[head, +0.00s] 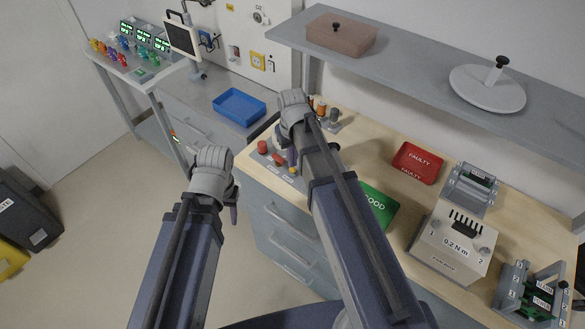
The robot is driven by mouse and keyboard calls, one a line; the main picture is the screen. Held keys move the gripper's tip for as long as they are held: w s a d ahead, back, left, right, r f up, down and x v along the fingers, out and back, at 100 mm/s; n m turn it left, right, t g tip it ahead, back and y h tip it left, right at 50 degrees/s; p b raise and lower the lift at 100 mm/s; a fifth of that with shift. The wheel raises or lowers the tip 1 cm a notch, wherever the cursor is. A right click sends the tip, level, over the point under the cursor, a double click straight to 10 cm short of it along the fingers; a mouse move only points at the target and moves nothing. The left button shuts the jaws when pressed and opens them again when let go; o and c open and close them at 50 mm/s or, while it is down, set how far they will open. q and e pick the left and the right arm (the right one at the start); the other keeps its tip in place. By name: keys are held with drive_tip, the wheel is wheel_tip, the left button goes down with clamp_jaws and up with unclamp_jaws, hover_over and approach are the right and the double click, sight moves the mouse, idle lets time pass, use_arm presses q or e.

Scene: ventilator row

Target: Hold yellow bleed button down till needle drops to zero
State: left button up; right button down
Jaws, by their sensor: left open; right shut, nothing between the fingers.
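A grey panel (268,161) with red knobs sits on the near left corner of the wooden bench. A small yellow spot (293,171) on it may be the bleed button; it is too small to be sure. My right gripper (292,160) is shut and empty, pointing down beside the yellow spot, and I cannot tell whether it touches it. My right arm hides part of the panel. No gauge needle can be made out. My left gripper (234,213) is open and empty, in front of the bench, left of the drawers.
A red FAULTY tray (417,163) and a green GOOD tray (378,207) lie on the bench. A blue tray (239,107) is on the grey counter behind. A shelf (420,82) overhangs the bench.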

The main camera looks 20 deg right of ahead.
sight(293, 169)
drive_tip(key=shift+f+b, duration=1.1)
drive_tip(key=shift+r, duration=0.1)
idle(1.2)
wheel_tip(293, 169, up, 6)
drive_tip(key=p, duration=0.6)
drive_tip(key=s+a+f+n+h+b, duration=0.1)
drive_tip(key=s+a+n, duration=0.1)
drive_tip(key=s+a, duration=0.8)
drive_tip(key=s, duration=0.4)
drive_tip(key=shift+s+a, duration=0.15)
drive_tip(key=shift+a, duration=0.1)
drive_tip(key=shift+d, duration=0.15)
idle(1.7)
